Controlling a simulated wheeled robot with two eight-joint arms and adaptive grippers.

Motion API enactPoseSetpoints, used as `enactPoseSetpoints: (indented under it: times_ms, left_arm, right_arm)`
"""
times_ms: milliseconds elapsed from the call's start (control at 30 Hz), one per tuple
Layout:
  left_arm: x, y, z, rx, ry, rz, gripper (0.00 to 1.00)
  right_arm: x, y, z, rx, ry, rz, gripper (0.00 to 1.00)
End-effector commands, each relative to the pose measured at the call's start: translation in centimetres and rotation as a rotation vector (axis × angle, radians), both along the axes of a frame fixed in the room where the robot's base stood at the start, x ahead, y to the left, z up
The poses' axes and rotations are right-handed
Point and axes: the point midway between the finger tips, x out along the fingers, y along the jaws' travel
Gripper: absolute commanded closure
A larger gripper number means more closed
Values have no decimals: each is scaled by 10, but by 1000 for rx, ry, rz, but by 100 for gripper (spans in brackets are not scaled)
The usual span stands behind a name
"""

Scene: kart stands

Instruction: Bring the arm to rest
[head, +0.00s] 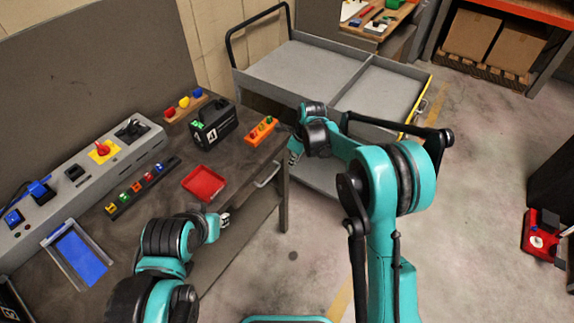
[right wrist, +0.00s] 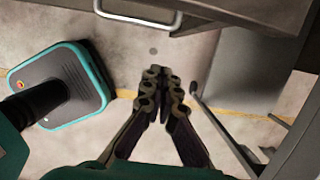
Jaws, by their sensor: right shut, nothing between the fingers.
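My right arm (head: 395,185) is teal and black and reaches forward from the lower middle of the head view. My right gripper (head: 294,157) points down beside the right edge of the workbench, largely behind the arm's own links. In the right wrist view the right gripper (right wrist: 160,73) has its fingers together, with nothing between them, above the floor. My left arm comes in at the lower left, and its gripper (head: 224,219) is near the bench's front edge. The left fingers are too small to tell whether they are apart.
The workbench (head: 235,175) carries a red tray (head: 204,183), an orange block holder (head: 261,131), a black box (head: 213,125) and a grey control panel (head: 75,172). A grey cart (head: 290,68) stands behind my right arm. The floor (head: 470,210) to the right is mostly clear.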

Motion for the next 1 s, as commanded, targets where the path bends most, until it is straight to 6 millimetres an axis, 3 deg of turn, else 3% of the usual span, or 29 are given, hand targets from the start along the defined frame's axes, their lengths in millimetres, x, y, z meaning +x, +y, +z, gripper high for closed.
enactPoseSetpoints:
  times_ms: [33, 200, 567, 667, 767, 1000]
  left_arm:
    - [0, 0, 7, 0, 0, 0, 68]
    - [0, 0, 16, 0, 0, 0, 68]
    - [0, 0, 18, 0, 0, 0, 68]
    - [0, 0, 18, 0, 0, 0, 68]
    - [0, 0, 18, 0, 0, 0, 68]
    - [0, 0, 18, 0, 0, 0, 68]
  right_arm:
    - [-1, -2, 14, 0, 0, -1, 100]
    - [-5, -7, 39, 1, 1, -1, 100]
    - [-7, -10, 51, 0, -2, 6, 100]
    - [-14, -16, 63, -11, -27, 60, 100]
    - [-30, -29, 88, -42, -86, 192, 100]
    - [-100, -76, 155, -202, -286, 687, 100]
